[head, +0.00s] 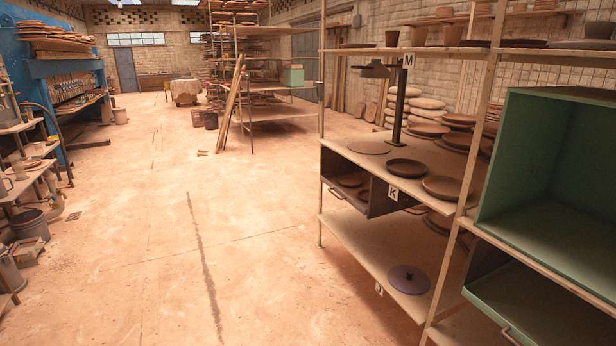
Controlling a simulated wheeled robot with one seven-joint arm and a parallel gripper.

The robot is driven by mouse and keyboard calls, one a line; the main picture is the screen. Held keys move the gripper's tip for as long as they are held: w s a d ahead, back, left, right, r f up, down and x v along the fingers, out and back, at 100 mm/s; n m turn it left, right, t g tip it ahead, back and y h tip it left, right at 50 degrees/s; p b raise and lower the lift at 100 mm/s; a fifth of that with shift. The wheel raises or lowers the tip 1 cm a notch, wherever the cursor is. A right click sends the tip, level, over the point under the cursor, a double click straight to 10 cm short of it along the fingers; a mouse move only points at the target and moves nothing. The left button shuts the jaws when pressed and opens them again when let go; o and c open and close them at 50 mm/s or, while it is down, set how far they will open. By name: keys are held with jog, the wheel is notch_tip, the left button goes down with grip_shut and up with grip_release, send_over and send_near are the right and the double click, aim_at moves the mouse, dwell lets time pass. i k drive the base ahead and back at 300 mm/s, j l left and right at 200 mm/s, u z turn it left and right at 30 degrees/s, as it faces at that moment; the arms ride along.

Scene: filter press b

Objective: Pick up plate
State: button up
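Several plates stand on the shelving unit at the right. On its middle shelf (355,156) are a thin flat brown disc (370,147), a dark plate with a raised rim (407,167) and a brown plate (441,187). More brown plates (428,131) lie behind them. An open dark box marked K (376,197) hangs under this shelf, with brown plates (350,181) inside. A purple-grey disc (408,279) with a small knob or hole at its centre lies on the bottom shelf. I cannot tell which plate the task names. My gripper is not in view.
Green open boxes (560,170) fill the near right of the shelving. A dark lamp (376,70) stands on the middle shelf. Shelf posts (320,215) border the shelves. Open floor (170,240) lies left and ahead; a cluttered bench (25,170) lines the left.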

aim_at(402, 167)
jog(key=i+j+z, duration=0.15)
jog(key=i+j, duration=0.15)
jog(key=i, duration=0.15)
jog(key=i+j+z, duration=0.15)
jog(key=i+j, duration=0.15)
jog(key=i, duration=0.2)
jog(key=i+j+z, duration=0.15)
jog(key=i+j, duration=0.25)
jog(key=i+j+z, duration=0.15)
jog(key=i+j, duration=0.25)
jog(key=i+j+z, duration=0.15)
jog(key=i+j, duration=0.25)
jog(key=i+j+z, duration=0.15)
jog(key=i+j, duration=0.25)
jog(key=j, duration=0.25)
jog(key=i+j+z, duration=0.15)
jog(key=i+j, duration=0.15)
jog(key=j, duration=0.25)
jog(key=i+j+z, duration=0.15)
jog(key=i+j, duration=0.15)
jog(key=j, duration=0.3)
